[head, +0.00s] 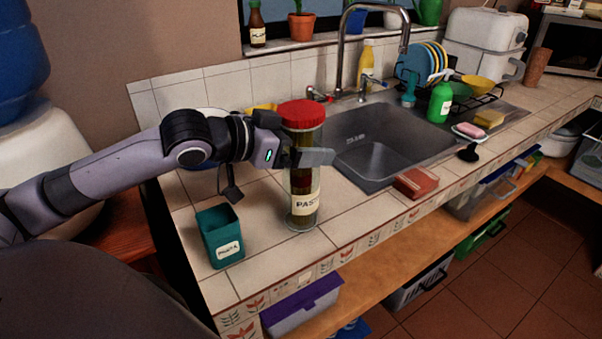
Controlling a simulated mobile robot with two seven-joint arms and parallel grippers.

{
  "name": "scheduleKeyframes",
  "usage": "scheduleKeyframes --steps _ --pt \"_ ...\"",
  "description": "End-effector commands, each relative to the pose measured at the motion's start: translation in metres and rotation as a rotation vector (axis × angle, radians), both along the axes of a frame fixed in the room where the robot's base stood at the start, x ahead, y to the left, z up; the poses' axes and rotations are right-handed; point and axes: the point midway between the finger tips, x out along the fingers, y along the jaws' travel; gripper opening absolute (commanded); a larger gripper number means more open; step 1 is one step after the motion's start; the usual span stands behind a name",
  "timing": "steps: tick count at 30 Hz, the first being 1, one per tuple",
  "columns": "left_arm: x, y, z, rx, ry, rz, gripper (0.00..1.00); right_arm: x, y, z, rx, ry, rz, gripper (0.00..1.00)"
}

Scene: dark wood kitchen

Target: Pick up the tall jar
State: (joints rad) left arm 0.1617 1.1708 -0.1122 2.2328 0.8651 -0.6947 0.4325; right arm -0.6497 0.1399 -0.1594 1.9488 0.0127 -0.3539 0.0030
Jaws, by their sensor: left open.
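The tall jar (304,206) stands upright on the tiled counter (270,256), left of the sink. It is clear glass with a red lid, dark contents and a pale label. My left gripper (312,157) comes in from the left at the jar's upper part, below the lid. Its fingers are open, and one flat grey finger shows in front of the glass. The gripper hides part of the jar's upper body, and I cannot tell whether a finger touches the glass. My right gripper is not in view.
A teal square canister (221,237) stands left of the jar near the counter's front edge. A metal sink (376,158) with a tall faucet (345,45) is to the right. A red box (416,183) lies at the sink's front rim. Yellow and white dishes are partly hidden behind my arm.

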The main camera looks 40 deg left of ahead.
Motion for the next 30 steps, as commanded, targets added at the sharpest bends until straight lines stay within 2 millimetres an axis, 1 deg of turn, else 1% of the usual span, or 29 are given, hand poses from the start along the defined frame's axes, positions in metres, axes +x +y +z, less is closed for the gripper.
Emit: scheduleKeyframes --steps 4,5,6,8,9,11,12,19,23,26,29,30 --pt "0.0 0.0 0.0 0.0 0.0 0.0 1.0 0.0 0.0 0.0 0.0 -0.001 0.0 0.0" --pt "0.0 0.0 0.0 0.0 0.0 0.0 0.97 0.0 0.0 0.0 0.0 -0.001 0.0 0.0" --pt "0.0 0.0 0.0 0.0 0.0 0.0 0.84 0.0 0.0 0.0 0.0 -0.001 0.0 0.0" --pt "0.0 0.0 0.0 0.0 0.0 0.0 0.64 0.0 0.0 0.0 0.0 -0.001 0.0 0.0" --pt "0.0 0.0 0.0 0.0 0.0 0.0 0.51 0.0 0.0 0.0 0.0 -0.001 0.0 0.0" --pt "0.0 0.0 0.0 0.0 0.0 0.0 0.32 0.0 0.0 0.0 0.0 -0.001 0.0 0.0" --pt "0.0 0.0 0.002 -0.001 -0.005 0.0 0.24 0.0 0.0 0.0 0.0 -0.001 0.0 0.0" --pt "0.0 0.0 0.002 -0.001 -0.005 0.0 0.24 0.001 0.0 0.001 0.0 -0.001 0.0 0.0" --pt "0.0 0.0 0.007 -0.001 -0.006 -0.001 0.24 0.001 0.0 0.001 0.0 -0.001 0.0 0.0" --pt "0.001 0.0 0.014 0.0 -0.009 0.0 0.24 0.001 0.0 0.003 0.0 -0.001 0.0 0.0" --pt "0.0 0.0 0.028 0.001 -0.01 0.001 0.24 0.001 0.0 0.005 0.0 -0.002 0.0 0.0" --pt "0.0 0.0 0.035 0.001 -0.011 0.0 0.24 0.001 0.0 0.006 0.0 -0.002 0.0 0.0"
